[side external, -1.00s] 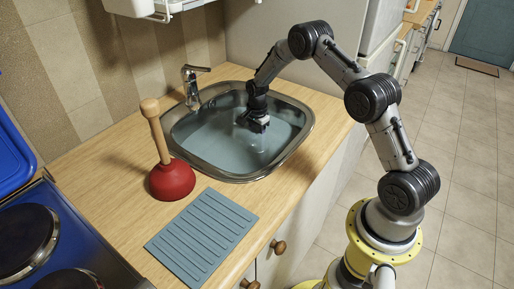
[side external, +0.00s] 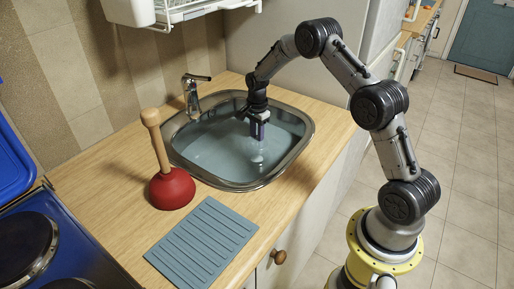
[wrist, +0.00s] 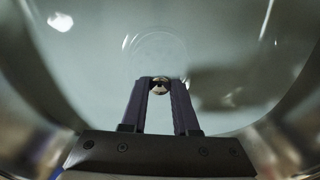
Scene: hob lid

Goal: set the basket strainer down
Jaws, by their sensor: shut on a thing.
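My gripper (side external: 258,136) points down over the water in the sink (side external: 297,158), right of the tap. In the wrist view my gripper (wrist: 160,80) is shut on a small shiny metal piece, the basket strainer (wrist: 159,88), held between the fingertips. Only this small part of the strainer shows clearly; the rest is hidden by the fingers or lost in the water. A pale spot shows under the fingers in the side view; I cannot tell whether it is the strainer or a reflection. A faint round outline (wrist: 155,45) shows in the water beyond the fingertips.
A red plunger (side external: 172,188) with a wooden handle stands on the counter left of the sink. A grey ribbed mat (side external: 202,240) lies in front. The tap (side external: 192,95) rises at the sink's back left. A blue hob (side external: 80,245) is at lower left.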

